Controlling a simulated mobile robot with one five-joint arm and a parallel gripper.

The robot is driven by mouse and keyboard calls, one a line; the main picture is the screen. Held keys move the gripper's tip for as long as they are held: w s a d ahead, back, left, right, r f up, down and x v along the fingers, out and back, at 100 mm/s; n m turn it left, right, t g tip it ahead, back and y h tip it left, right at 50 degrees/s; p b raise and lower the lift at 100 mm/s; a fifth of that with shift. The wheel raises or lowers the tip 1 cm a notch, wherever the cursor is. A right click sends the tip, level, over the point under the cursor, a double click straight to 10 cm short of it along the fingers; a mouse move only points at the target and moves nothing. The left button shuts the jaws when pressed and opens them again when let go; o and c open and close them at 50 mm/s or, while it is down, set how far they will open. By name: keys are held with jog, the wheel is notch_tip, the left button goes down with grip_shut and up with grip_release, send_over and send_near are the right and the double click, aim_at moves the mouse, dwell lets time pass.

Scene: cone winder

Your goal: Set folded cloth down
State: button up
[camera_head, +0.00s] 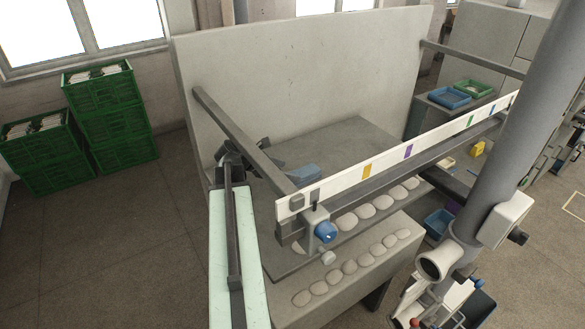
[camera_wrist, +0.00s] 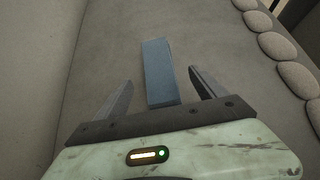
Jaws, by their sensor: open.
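The folded cloth (camera_head: 303,175) is a small blue-grey block shape. It lies on the grey machine top (camera_head: 345,135), behind the white rail. In the wrist view the cloth (camera_wrist: 156,62) lies flat, lengthwise between the fingers of my gripper (camera_wrist: 161,80). The fingers are open, with a gap on each side of the cloth, and its near end is close to the palm. In the head view my gripper is small, dark and partly hidden behind my arm, just left of the cloth.
A white rail with coloured marks (camera_head: 400,154) crosses in front of the surface. A tall grey panel (camera_head: 300,75) stands behind it. Rows of pale rounded pads (camera_head: 349,267) line the front. Green crates (camera_head: 105,105) stand at left on open floor.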

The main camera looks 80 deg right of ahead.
aim_at(300, 174)
jog(key=b+x, duration=0.5)
jog(key=x, duration=0.3)
jog(key=shift+w+d+f+b, duration=0.1)
jog(key=shift+w+b, duration=0.05)
jog(key=shift+b, duration=0.15)
jog(key=shift+r, duration=0.2)
jog(key=c, duration=1.6)
jog(key=shift+r+p, duration=0.5)
jog(key=shift+p, duration=0.15)
notch_tip(300, 174, up, 3)
jog(key=p, duration=0.3)
jog(key=w+a, duration=1.2)
jog(key=w, duration=0.1)
jog(key=shift+a+f, duration=0.15)
jog(key=shift+f, duration=0.1)
jog(key=shift+w+a, duration=0.1)
